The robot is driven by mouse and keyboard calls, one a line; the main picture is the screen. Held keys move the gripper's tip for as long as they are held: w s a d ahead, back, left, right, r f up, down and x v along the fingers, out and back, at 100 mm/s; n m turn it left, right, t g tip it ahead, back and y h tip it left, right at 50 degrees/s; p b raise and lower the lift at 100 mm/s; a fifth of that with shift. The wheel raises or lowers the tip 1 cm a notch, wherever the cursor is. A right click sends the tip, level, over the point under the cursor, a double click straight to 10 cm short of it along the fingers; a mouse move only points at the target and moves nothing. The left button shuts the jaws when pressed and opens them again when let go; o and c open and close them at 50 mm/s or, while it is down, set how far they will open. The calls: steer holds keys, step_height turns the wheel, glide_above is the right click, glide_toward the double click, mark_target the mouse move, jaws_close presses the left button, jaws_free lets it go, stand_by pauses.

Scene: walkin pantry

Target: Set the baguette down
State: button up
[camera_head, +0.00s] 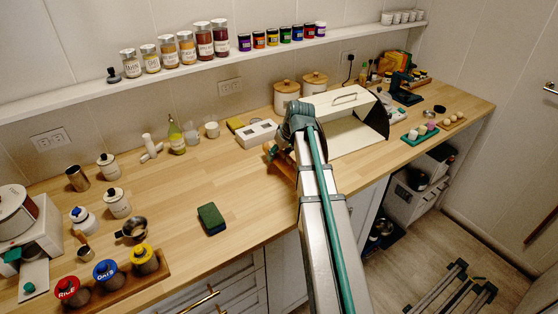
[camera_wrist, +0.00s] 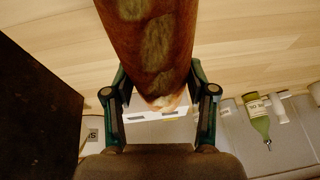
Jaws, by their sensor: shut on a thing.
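The brown baguette (camera_wrist: 150,45) fills the upper middle of the wrist view, its pale end pointing toward the wrist. My gripper (camera_wrist: 158,92) is shut on it, with a green finger on each side. In the head view only a small brown part of the baguette (camera_head: 284,163) shows beside my arm, over the wooden counter (camera_head: 165,185). My gripper is mostly hidden there behind the arm. I cannot tell whether the baguette touches the counter.
A white bread box (camera_head: 352,135) with dark side panels stands open just right of my gripper. A white block-shaped item (camera_head: 257,133) and canisters (camera_head: 286,96) stand behind. A green sponge (camera_head: 211,219) lies left. The counter's middle left is clear.

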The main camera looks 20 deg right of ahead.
mark_target(279, 162)
steer(key=shift+w+d+f, duration=0.15)
steer(key=shift+w+f, duration=0.2)
steer(key=shift+f+p, duration=0.4)
steer(key=shift+f, duration=1.3)
steer(key=shift+f, duration=0.15)
steer(key=o, duration=1.2)
steer(key=shift+o, duration=0.4)
steer(key=b+v, duration=0.2)
steer(key=v, duration=1)
steer(key=shift+d, duration=0.1)
